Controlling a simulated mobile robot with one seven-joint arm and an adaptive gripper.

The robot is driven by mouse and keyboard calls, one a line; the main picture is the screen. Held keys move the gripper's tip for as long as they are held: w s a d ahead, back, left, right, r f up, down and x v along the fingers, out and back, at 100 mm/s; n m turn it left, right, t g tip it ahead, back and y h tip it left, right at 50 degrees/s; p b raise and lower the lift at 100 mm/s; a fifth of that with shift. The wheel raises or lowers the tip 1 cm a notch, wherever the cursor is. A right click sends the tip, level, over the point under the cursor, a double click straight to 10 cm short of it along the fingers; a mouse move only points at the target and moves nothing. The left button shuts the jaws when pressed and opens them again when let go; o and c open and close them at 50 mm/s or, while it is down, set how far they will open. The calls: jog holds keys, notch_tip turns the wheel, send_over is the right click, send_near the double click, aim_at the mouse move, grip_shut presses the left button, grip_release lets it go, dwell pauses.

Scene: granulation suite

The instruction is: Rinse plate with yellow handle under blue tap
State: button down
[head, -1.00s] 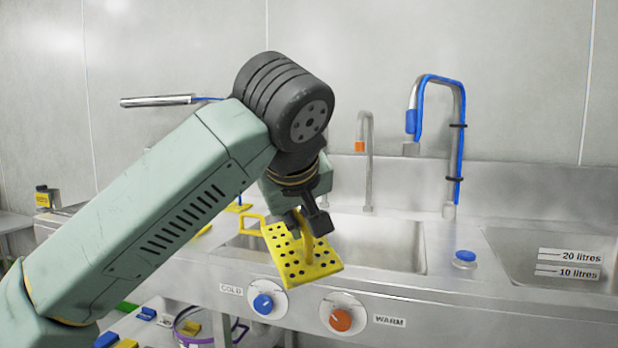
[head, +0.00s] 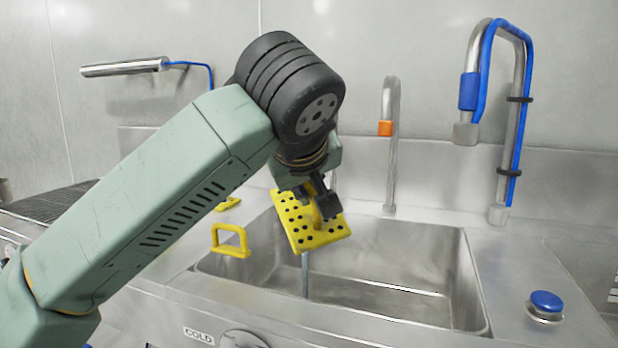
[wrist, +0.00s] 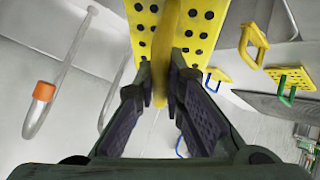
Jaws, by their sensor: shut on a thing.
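The yellow plate (head: 294,226) with rows of dark holes and a yellow handle (head: 328,207) hangs tilted from my gripper (head: 322,196), above the left part of the sink basin. My gripper is shut on the handle; the wrist view shows the handle (wrist: 166,50) between the fingers (wrist: 160,92) and the plate (wrist: 203,38) beyond. The tap with the blue hose and blue collar (head: 468,92) stands at the basin's back right, well apart from the plate. I see no water running from it.
A tap with an orange collar (head: 385,128) stands behind the basin, nearer the plate. A yellow loop handle (head: 231,240) is at the basin's left rim. A blue push button (head: 545,302) is on the right counter. Another yellow plate with a green handle (wrist: 292,78) shows in the wrist view.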

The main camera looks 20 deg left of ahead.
jog(key=shift+w+a+f+p, duration=0.15)
jog(key=shift+w+a+f, duration=0.15)
jog(key=shift+w, duration=1.1)
jog(key=shift+w+a+f+p, duration=0.2)
jog(key=shift+w+a, duration=0.2)
jog(key=shift+w, duration=1.05)
jog(key=shift+w+a+f+p, duration=0.15)
jog(key=shift+w+a+f, duration=0.15)
jog(key=shift+w, duration=1.1)
jog(key=shift+w+a+f+p, duration=0.15)
jog(key=shift+w+a+p, duration=0.1)
jog(key=shift+w, duration=0.55)
jog(key=shift+w+a+f+p, duration=0.2)
jog(key=shift+w, duration=0.65)
jog(key=shift+w+a+f+p, duration=0.15)
jog(key=shift+w+a+p, duration=0.1)
jog(key=shift+w, duration=0.55)
jog(key=shift+d, duration=0.2)
jog(key=shift+w+d, duration=0.15)
jog(key=shift+d, duration=0.25)
jog(key=shift+a, duration=0.15)
jog(key=shift+a, duration=0.45)
